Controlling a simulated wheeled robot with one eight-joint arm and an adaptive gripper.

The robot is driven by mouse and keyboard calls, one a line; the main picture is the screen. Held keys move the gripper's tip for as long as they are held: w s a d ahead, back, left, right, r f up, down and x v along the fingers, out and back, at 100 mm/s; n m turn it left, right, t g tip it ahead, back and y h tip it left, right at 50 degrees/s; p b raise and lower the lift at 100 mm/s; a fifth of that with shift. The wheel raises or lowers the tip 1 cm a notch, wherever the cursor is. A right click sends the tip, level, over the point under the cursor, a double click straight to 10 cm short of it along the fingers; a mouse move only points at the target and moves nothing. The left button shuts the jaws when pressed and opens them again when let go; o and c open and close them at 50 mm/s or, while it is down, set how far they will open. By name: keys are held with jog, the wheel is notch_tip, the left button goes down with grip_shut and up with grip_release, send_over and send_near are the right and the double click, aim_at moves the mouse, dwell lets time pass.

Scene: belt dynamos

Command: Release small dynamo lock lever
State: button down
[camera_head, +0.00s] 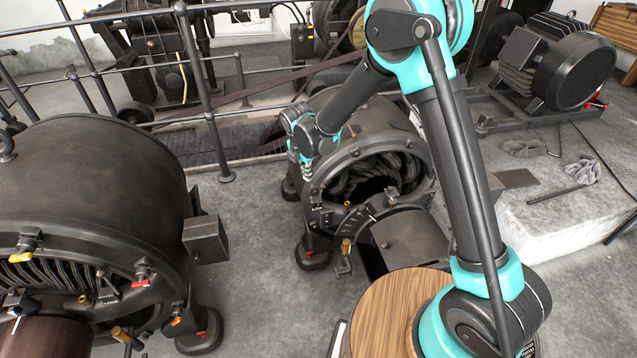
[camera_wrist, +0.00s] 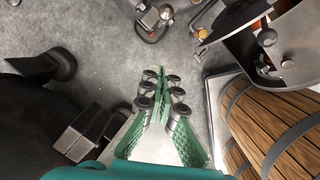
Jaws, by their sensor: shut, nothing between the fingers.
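The small dynamo (camera_head: 372,140) stands in the middle of the head view, a dark drum with its open coil end facing me. A brass-yellow handle (camera_head: 346,246) hangs low at its front, and smaller brass fittings sit on the rim. I cannot tell which of these is the lock lever. My gripper (camera_head: 306,172) is at the left edge of the dynamo's front rim, pointing down. In the wrist view its green fingers (camera_wrist: 161,75) are closed together and empty, over bare floor. Metal fittings with an amber knob (camera_wrist: 266,37) show at upper right, apart from the fingers.
A large dynamo (camera_head: 85,190) fills the left, with a grey box (camera_head: 205,238) jutting from its side. A railing (camera_head: 205,100) runs behind. A pale plinth (camera_head: 560,215) with a rag and rods lies right. The floor between the dynamos is clear.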

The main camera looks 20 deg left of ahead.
jog(key=w+d+f, duration=0.1)
jog(key=w+f, duration=0.4)
jog(key=f, duration=0.5)
jog(key=shift+w+d, duration=0.15)
jog(key=shift+d, duration=0.25)
jog(key=shift+f, duration=0.1)
jog(key=shift+w+d, duration=0.65)
jog(key=shift+d, duration=0.35)
jog(key=shift+s+a+f, duration=0.1)
